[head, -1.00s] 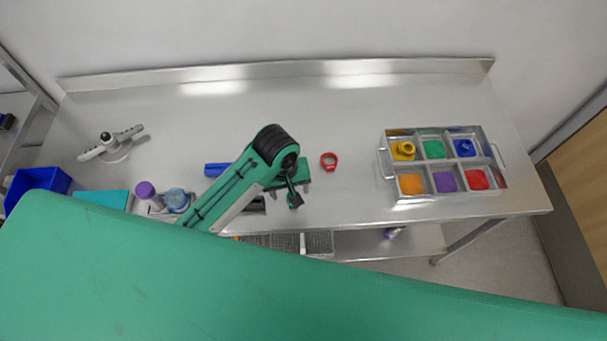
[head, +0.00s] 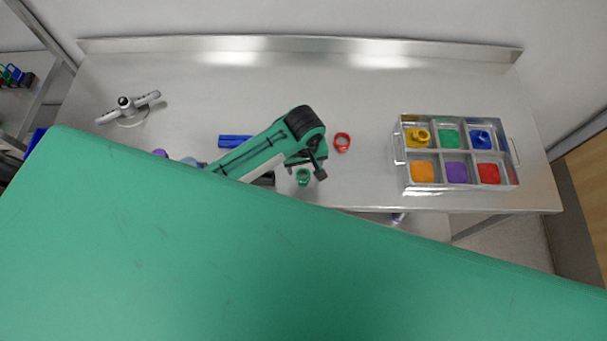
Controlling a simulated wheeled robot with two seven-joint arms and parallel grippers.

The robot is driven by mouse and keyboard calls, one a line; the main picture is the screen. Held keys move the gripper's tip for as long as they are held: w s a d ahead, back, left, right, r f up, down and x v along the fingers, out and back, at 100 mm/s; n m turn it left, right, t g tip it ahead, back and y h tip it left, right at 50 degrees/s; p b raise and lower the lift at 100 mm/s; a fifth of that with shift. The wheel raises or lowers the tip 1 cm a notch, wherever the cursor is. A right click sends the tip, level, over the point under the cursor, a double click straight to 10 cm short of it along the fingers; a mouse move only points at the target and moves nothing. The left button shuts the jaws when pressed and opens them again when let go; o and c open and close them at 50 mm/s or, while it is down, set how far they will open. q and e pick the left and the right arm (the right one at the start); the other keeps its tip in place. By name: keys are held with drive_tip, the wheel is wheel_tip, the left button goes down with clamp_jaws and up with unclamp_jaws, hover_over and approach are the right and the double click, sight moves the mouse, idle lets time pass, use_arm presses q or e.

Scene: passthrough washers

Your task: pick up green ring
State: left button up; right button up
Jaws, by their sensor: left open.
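The green ring (head: 303,178) lies on the steel table near its front edge, partly hidden by my left gripper. My left gripper (head: 307,171) is open above and around the ring's upper side; one dark finger shows just right of the ring. The other finger is hard to see, and I cannot tell if either touches the ring. My right gripper is not in view.
A red ring (head: 342,142) lies just right of my gripper. A metal sorting tray (head: 437,187) stands at the right, with a yellow ring (head: 418,135) and a blue ring (head: 481,139) in its back row. A grey-handled tool (head: 128,108) lies at left. The table's back middle is clear.

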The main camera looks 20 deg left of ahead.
sight(303, 171)
use_arm(q)
wheel_tip(303, 171, down, 4)
drive_tip(key=shift+a+r+p, duration=0.1)
drive_tip(key=shift+a+p, duration=0.05)
drive_tip(key=shift+p, duration=0.85)
drive_tip(key=shift+f, duration=0.4)
drive_tip(key=c, duration=1)
drive_tip(key=shift+c, duration=0.2)
